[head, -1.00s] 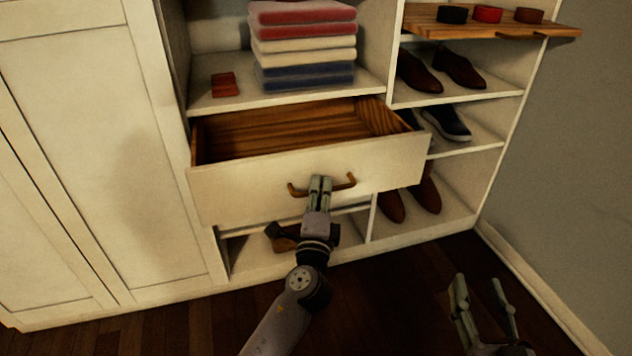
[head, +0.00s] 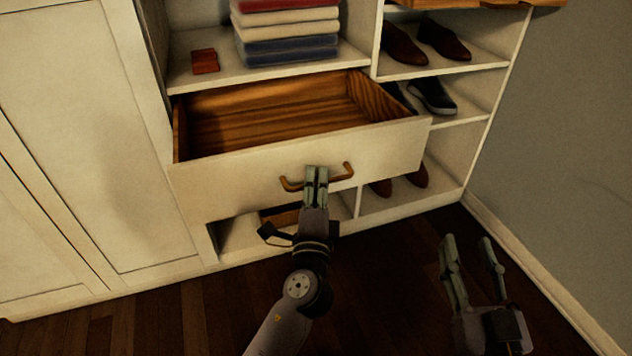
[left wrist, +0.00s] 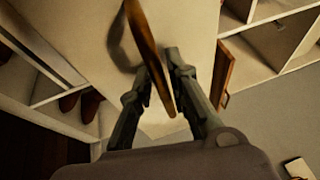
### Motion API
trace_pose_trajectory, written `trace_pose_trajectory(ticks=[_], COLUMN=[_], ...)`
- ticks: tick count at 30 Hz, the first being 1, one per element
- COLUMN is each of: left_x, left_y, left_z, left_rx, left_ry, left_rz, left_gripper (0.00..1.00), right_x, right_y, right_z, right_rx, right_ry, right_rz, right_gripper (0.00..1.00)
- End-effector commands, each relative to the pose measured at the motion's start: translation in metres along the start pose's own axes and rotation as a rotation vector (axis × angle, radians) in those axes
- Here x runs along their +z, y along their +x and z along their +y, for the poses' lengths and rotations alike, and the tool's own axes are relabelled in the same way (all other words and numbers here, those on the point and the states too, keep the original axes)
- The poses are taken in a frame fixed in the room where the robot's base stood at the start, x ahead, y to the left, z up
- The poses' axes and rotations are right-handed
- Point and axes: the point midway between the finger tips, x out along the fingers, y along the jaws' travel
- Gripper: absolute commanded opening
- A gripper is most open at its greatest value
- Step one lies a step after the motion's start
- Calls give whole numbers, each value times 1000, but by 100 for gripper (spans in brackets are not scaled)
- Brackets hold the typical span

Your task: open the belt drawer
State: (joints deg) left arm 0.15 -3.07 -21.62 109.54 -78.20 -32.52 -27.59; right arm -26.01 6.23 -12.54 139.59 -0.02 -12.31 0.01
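A wide white drawer with a wooden inside (head: 270,115) stands pulled out of the white cabinet in the head view. It looks empty. Its bronze handle (head: 343,172) is on the front panel; it also shows in the left wrist view (left wrist: 148,40). My left gripper (head: 316,172) is at the middle of this handle. In the left wrist view, the handle passes between the left gripper's two fingers (left wrist: 158,65), which are closed on it. My right gripper (head: 466,240) is open and empty above the floor at the lower right.
Folded towels (head: 287,35) and a small red item (head: 204,61) lie on the shelf above the drawer. Shoes (head: 432,97) stand in the cubbies at right. A wooden tray edge (head: 480,4) juts out at the top right. The dark floor (head: 390,290) in front is clear.

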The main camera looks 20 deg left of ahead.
Motion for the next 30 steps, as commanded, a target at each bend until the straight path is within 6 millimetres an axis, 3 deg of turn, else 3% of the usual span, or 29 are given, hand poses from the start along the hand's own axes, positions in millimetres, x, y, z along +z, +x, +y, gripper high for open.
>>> trace_pose_trajectory(ticks=[5,16,20,30], left_x=[0,0,0,0], left_y=[0,-6,-24,-95], left_z=[0,0,1,1], left_rx=[-1,0,1,2], left_ry=[-1,0,-2,0], left_rz=[0,1,2,3], left_gripper=[30,30,30,30], right_x=[0,1,0,0], right_y=[0,0,0,0], right_z=[0,0,0,0], right_rx=[0,-1,-1,0], right_ry=[0,0,0,0], right_rz=[-1,-2,-2,-2], right_gripper=[40,40,40,40])
